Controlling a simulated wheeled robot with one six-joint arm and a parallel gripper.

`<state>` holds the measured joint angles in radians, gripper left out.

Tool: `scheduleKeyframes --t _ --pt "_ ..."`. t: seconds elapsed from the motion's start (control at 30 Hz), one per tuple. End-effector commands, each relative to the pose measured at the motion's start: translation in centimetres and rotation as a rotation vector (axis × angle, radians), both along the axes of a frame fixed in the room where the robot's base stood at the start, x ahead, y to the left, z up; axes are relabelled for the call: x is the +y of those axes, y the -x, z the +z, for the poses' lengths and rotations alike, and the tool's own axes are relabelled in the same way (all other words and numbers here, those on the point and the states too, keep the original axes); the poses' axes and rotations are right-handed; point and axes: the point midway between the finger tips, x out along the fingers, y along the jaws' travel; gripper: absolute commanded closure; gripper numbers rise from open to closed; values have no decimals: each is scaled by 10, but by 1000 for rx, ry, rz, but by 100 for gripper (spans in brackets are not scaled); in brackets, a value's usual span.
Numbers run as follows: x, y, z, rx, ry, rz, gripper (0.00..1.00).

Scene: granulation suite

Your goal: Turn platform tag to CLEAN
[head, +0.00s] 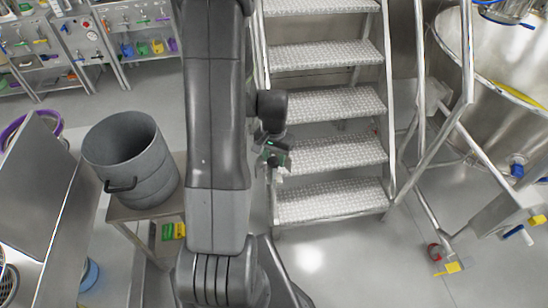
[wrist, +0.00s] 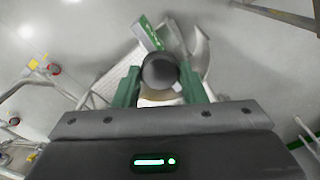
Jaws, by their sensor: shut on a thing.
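My gripper (head: 276,160) is beside the left rail of the platform stairs (head: 325,105) in the head view. In the wrist view its two green fingers (wrist: 161,86) are shut on a dark round knob (wrist: 159,70). A flat piece with a green strip, which looks like the platform tag (wrist: 150,36), shows just behind the knob. A curved light-grey piece (wrist: 202,50) is next to it. No lettering on the tag can be read, and the fingers and knob hide part of it. In the head view the tag is too small to make out.
A grey drum (head: 128,165) stands on a small table at left. A large steel vessel (head: 495,95) is at right behind slanting rails. A yellow tag (head: 453,267) and a red ring (head: 434,251) are low at right. Some grey floor between is clear.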

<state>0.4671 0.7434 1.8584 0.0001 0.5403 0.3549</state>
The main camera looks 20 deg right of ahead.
Motion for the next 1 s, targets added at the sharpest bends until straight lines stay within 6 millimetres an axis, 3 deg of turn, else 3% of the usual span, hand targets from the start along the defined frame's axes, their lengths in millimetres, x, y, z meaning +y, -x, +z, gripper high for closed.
scheduleKeyframes --t 1.0 --pt "1 -1 -1 -2 1 917 85"
